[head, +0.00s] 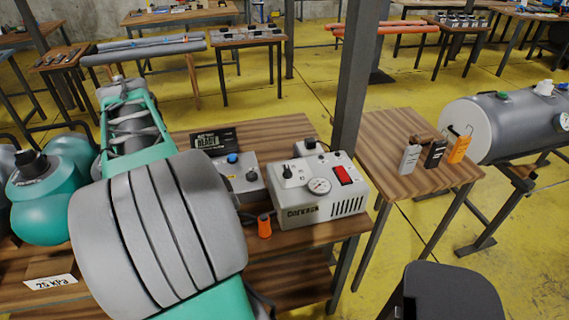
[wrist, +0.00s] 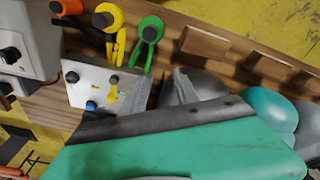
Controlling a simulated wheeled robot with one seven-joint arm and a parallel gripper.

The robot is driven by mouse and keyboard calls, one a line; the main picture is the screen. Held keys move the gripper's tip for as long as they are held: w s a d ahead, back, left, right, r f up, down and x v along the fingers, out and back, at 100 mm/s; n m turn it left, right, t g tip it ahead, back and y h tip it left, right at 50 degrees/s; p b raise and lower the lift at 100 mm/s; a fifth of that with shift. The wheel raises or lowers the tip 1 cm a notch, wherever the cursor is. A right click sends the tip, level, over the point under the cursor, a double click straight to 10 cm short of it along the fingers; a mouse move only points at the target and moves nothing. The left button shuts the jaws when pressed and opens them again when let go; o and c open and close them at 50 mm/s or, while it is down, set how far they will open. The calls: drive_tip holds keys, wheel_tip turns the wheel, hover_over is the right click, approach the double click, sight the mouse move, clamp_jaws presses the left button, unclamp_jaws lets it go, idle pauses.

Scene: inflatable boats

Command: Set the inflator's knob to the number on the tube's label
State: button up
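The inflator appears to be the pale grey box (head: 324,207) on the bench right of centre in the head view. It has a black knob (head: 290,172), a round gauge (head: 319,186) and a red switch (head: 344,175). The knob's setting is too small to read. A white label reading "25 kPa" (head: 50,283) shows at lower left, near a teal rounded tube (head: 40,215) with a black-capped valve. The wrist view shows a grey box with a black knob (wrist: 10,54) at its left edge.
A smaller grey box with a blue knob (head: 233,158) stands left of the inflator. An orange-handled tool (head: 264,225) lies in front. My teal and grey arm covers much of the bench. Orange, yellow and green tools (wrist: 150,35) show in the wrist view.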

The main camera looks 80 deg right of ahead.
drive_tip(key=s+d+m, duration=0.2)
drive_tip(key=s+d, duration=0.4)
drive_tip(key=d, duration=0.5)
drive_tip(key=m+g+y, duration=0.1)
drive_tip(key=m, duration=0.3)
hover_over(288, 169)
drive_tip(key=shift+w+d+f+p, duration=0.15)
drive_tip(key=shift+f+p, duration=0.2)
drive_tip(key=shift+f, duration=0.2)
wheel_tip(288, 169, down, 7)
drive_tip(key=shift+f+p, duration=0.15)
drive_tip(key=shift+p, duration=0.2)
drive_tip(key=shift+f, duration=0.2)
drive_tip(key=shift+c, duration=0.6)
clamp_jaws()
